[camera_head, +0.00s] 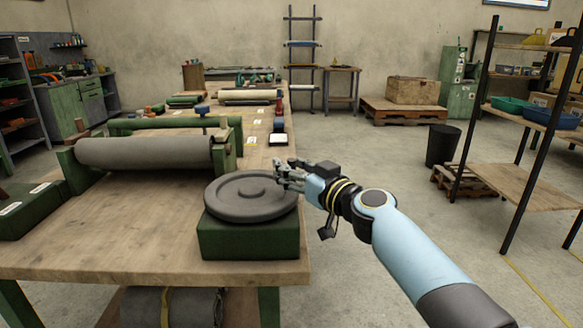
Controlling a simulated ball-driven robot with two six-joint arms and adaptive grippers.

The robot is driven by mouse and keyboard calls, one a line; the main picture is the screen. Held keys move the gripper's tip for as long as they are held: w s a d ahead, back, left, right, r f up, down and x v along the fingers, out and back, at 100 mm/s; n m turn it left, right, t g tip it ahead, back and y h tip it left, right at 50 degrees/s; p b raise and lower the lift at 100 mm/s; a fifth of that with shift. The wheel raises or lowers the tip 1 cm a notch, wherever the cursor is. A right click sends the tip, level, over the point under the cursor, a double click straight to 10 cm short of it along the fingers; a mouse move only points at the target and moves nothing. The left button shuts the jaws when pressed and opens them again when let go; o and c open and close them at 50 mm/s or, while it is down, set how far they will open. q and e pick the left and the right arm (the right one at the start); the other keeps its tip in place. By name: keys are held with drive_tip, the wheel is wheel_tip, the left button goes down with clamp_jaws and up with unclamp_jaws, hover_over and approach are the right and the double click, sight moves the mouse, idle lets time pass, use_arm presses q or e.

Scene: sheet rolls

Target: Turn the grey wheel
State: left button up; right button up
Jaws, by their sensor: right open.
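The grey wheel (250,196) is a flat round disc with a raised hub. It lies level on a dark green block (249,238) at the near right corner of the wooden workbench (140,241). My right gripper (279,175) is open at the wheel's far right rim, its fingers pointing left over the edge. I cannot tell whether the fingers touch the wheel. My right arm comes in from the lower right. My left gripper does not show.
A grey roller (145,152) in a green frame stands left of the wheel on the bench. A black bin (442,145) and a shelf rack (521,183) stand on the right. The floor right of the bench is mostly clear.

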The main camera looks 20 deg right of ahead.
drive_tip(key=shift+w+a, duration=0.1)
drive_tip(key=shift+w, duration=0.1)
clamp_jaws()
idle(0.6)
